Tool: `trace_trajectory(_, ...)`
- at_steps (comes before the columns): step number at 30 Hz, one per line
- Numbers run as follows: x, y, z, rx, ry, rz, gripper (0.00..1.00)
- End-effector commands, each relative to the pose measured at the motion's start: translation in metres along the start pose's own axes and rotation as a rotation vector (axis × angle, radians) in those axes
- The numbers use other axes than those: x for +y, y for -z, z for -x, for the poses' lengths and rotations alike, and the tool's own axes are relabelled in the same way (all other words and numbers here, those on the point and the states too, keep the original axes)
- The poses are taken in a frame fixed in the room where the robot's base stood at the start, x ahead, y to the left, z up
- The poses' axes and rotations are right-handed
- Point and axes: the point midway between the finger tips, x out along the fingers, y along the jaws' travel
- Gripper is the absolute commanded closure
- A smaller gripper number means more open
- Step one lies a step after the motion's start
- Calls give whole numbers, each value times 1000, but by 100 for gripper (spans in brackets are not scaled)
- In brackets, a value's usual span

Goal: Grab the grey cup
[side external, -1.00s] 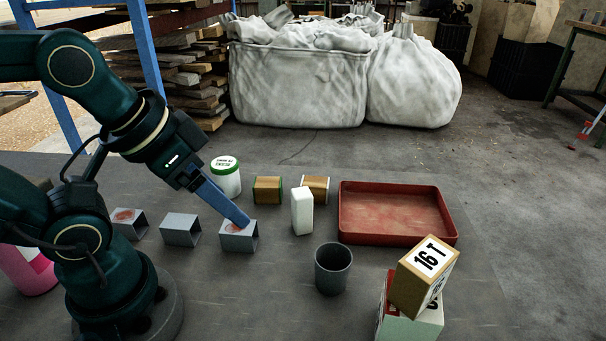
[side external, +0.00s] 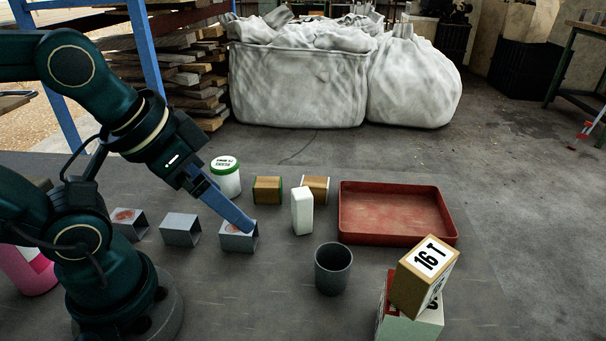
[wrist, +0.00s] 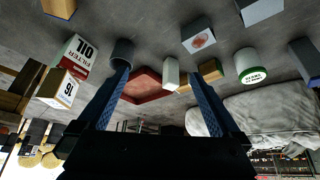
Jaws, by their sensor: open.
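The grey cup (side external: 333,270) stands upright on the floor mat, in front of the red tray in the side view. In the wrist view the cup (wrist: 122,50) shows at upper left, close to the tip of the left finger. My gripper (side external: 248,227) is at the left of the cup in the side view, clearly apart from it, with its blue fingers pointing down and right. In the wrist view my gripper (wrist: 160,71) has its two fingers wide apart with nothing held between them.
A red tray (side external: 449,230) lies behind the cup. A white box (side external: 302,211) stands between gripper and tray. Grey square tubes (side external: 180,230) lie at left. A tan box (side external: 424,283) sits tilted on an oil filter box (side external: 424,326) at right. A green-lidded can (side external: 227,184) stands behind.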

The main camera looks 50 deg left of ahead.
Motion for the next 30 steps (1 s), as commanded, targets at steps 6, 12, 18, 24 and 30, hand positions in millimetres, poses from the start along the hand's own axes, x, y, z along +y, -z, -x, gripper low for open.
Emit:
trace_trajectory(6,0,5,7,3,0,0,0)
trace_trajectory(12,0,19,32,6,0,0,0)
trace_trajectory(18,-16,41,38,63,69,22,0)
trace_trajectory(24,-47,81,30,224,200,38,0)
trace_trajectory(30,-72,131,29,442,303,-1,0)
